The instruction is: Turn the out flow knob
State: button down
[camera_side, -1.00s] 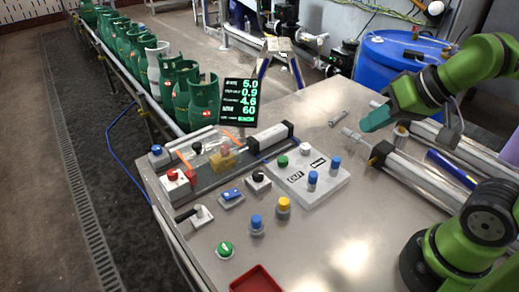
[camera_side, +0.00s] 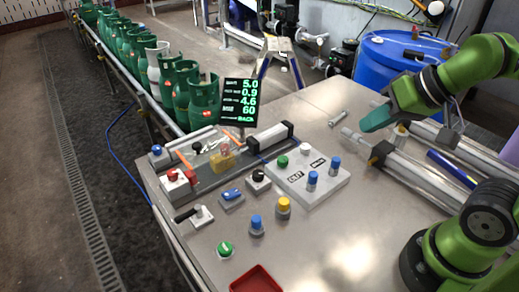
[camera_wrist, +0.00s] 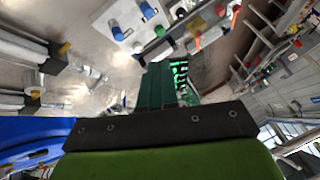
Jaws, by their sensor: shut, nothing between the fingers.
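A light grey panel (camera_side: 335,187) labelled OUT and a second word, hard to read, lies on the steel table. It carries a green knob (camera_side: 282,161), a white knob (camera_side: 305,148) and blue knobs, one (camera_side: 313,178) near the OUT label and one (camera_side: 335,162) farther right. I cannot tell for certain which one is the out flow knob. My gripper (camera_side: 376,118), with teal fingers, is shut and empty. It hangs above the table, right of the panel and apart from it. In the wrist view its fingers (camera_wrist: 155,86) point toward the table; the panel (camera_wrist: 128,22) shows at top.
Blue (camera_side: 257,224) and yellow (camera_side: 283,206) knobs, a green button (camera_side: 225,249), a lever (camera_side: 199,214) and a red tray (camera_side: 257,280) stand nearer the front. A display (camera_side: 239,101) stands behind. Gas cylinders (camera_side: 204,100) line the conveyor.

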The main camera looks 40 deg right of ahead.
jog(key=c, duration=1.8)
grip_release()
jog(key=shift+c, duration=0.2)
jog(key=shift+o, duration=1.1)
jog(key=shift+a, duration=0.1)
jog(key=o, duration=0.7)
jog(key=w, duration=0.1)
jog(key=w+f+g, duration=0.1)
jog(key=w+a+g, duration=0.1)
jog(key=shift+w+a+f, duration=0.1)
jog(key=shift+w+f, duration=0.1)
jog(key=shift+f, duration=0.05)
jog(key=shift+o, duration=0.5)
jog(key=w+a+f+m+g, duration=0.1)
jog(key=w+m+g, duration=0.1)
jog(key=w+m, duration=0.2)
jog(key=w, duration=0.3)
jog(key=shift+w+f+g, duration=0.15)
jog(key=shift+w+g, duration=0.15)
jog(key=shift+w, duration=0.05)
jog(key=m+g+h, duration=0.2)
jog(key=m+g, duration=0.1)
jog(key=m, duration=1.1)
send_over(282, 159)
jog(key=f, duration=0.1)
notch_tip(282, 159, down, 17)
jog(key=shift+r, duration=0.2)
